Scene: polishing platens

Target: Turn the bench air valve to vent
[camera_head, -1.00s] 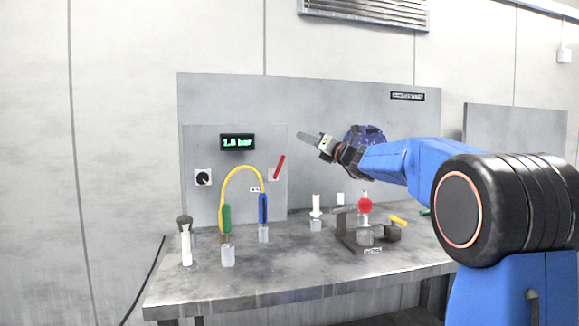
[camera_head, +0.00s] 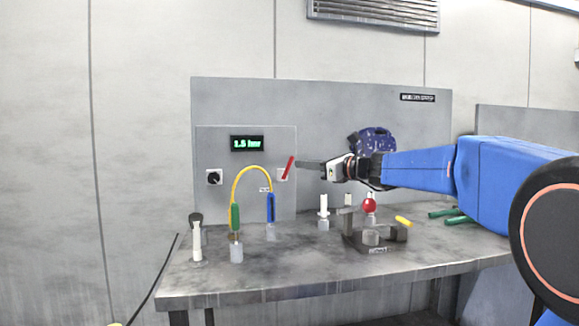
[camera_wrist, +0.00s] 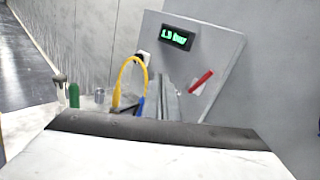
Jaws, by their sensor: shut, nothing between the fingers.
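The red lever (camera_head: 288,167) of the air valve is on the grey panel, tilted with its upper end to the right. It also shows in the wrist view (camera_wrist: 201,81), right of my fingers. My gripper (camera_head: 303,164) is shut and empty, held level with its fingertips just right of the lever. In the wrist view the fingers (camera_wrist: 165,98) point toward the panel. I cannot tell whether they touch the lever. A lit green pressure display (camera_head: 247,144) reads in bar, above and left of the lever.
A black knob (camera_head: 214,177) is left on the panel. A dark fixture with a red ball (camera_head: 369,205) stands on the bench (camera_head: 270,275) under my arm. The bench front is mostly clear.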

